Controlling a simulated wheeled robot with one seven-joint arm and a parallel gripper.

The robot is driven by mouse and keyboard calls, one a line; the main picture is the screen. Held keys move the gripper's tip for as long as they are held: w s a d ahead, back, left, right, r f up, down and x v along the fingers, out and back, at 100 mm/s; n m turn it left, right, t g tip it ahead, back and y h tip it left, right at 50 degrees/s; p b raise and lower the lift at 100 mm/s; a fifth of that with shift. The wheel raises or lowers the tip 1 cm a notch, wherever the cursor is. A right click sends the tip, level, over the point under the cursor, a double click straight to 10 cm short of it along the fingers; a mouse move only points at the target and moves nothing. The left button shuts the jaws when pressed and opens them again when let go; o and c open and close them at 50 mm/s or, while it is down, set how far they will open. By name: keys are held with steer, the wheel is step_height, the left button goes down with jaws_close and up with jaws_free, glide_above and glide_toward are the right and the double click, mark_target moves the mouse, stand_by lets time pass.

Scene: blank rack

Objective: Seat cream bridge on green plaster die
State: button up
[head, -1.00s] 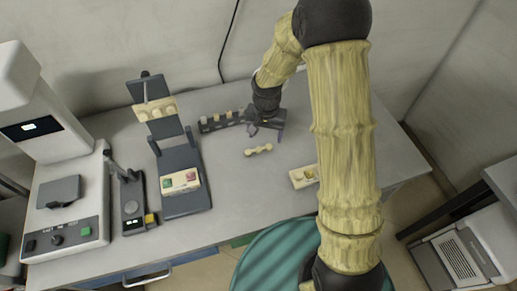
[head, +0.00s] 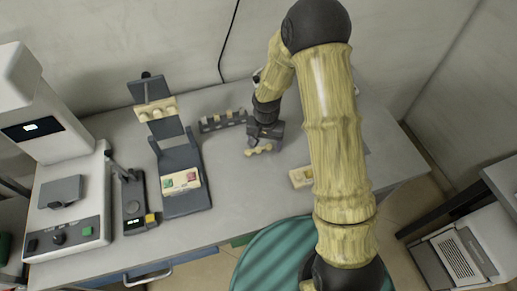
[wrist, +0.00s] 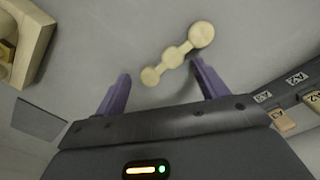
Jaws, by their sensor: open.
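The cream bridge (head: 259,149), a short bar with three rounded lobes, lies on the grey bench. In the wrist view the bridge (wrist: 174,58) lies slanted, just beyond and partly between the purple fingertips. My gripper (head: 261,143) is open above the bridge and hides part of it from the head camera. My gripper's fingers (wrist: 161,72) show nothing clamped between them. The green plaster die (head: 166,183) is set at the left in a cream block (head: 181,190) on the base of a dark hinged stand (head: 187,204).
A red die (head: 192,177) is beside the green one. The stand's raised upper part carries a cream toothed piece (head: 156,110). A dark rack of labelled tabs (head: 222,122) is behind the bridge. Another cream block (head: 299,178) is at right. A white machine (head: 70,236) fills the left.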

mark_target(265, 146)
steer(key=c, duration=1.5)
steer(key=shift+r, duration=0.1)
step_height(265, 146, up, 10)
steer(key=shift+f, duration=0.1)
steer(key=shift+w, duration=0.1)
